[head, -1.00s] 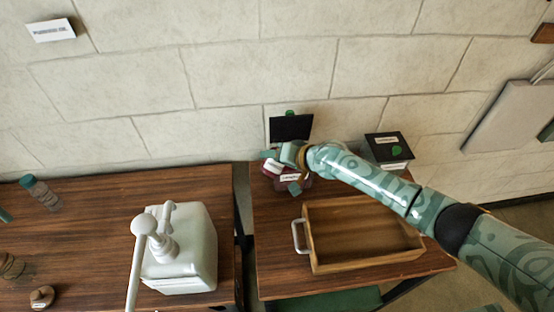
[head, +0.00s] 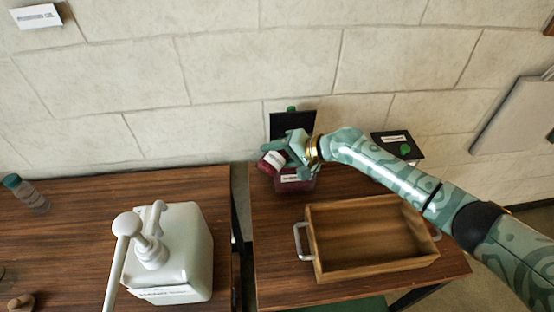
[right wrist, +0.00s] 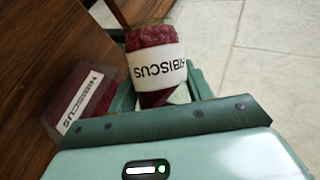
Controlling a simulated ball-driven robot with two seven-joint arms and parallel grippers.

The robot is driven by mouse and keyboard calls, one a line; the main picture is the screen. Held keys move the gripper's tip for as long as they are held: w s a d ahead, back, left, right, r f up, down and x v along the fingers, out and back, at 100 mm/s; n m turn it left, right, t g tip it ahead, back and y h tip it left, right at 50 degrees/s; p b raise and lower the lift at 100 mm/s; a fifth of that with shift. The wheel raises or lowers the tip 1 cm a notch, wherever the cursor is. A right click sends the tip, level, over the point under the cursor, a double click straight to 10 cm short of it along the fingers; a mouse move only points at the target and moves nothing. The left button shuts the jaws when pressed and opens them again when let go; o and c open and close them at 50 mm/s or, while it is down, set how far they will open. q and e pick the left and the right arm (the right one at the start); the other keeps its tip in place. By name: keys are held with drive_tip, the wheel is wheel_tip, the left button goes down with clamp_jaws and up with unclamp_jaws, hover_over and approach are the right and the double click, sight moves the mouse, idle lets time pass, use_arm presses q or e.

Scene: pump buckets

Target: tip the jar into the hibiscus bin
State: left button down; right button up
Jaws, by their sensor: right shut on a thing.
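My right gripper (head: 284,156) is shut on a jar (head: 268,164) of dark red contents with a white label. The jar is tilted, lying over to the left, just above and left of the hibiscus bin. In the right wrist view the jar (right wrist: 155,70) reads HIBISCUS upside down between the fingers. The hibiscus bin (head: 294,184) is a dark red box with a white label on the right table, partly hidden below the gripper. It also shows in the right wrist view (right wrist: 88,105) beside the jar. My left gripper is not in view.
A black upright panel (head: 282,122) stands behind the bin. A second black-topped box (head: 402,150) is partly behind my forearm. A wooden tray (head: 365,270) with metal handles fills the front of the right table. A white pump container (head: 185,250) stands on the left table. A gap separates the tables.

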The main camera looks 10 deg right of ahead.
drive_tip(key=shift+w+d+r+m+g+y+b, duration=0.2)
drive_tip(key=shift+r+m+g+y+b, duration=0.4)
drive_tip(key=shift+m+y+b, duration=0.3)
drive_tip(key=shift+w+d+r+m+g+y+b, duration=0.15)
drive_tip(key=shift+r+m+g+y+b, duration=0.1)
drive_tip(key=shift+r+m+y+b, duration=0.25)
drive_tip(key=shift+w+d+r+m+g+y+b, duration=0.1)
drive_tip(key=shift+w+r+m+g+y+b, duration=0.15)
drive_tip(key=shift+b, duration=0.3)
drive_tip(key=shift+d+r+m, duration=0.1)
drive_tip(key=shift+r+m, duration=0.05)
drive_tip(key=shift+m, duration=0.1)
drive_tip(key=shift+y, duration=0.25)
drive_tip(key=shift+b, duration=0.3)
drive_tip(key=shift+w+d+m+b, duration=0.1)
drive_tip(key=shift+m+b, duration=0.2)
drive_tip(key=shift+b, duration=0.05)
drive_tip(key=shift+w+d+r+y, duration=0.1)
drive_tip(key=shift+r+y, duration=0.15)
drive_tip(key=shift+y, duration=0.15)
drive_tip(key=shift+m, duration=0.3)
drive_tip(key=shift+b, duration=0.3)
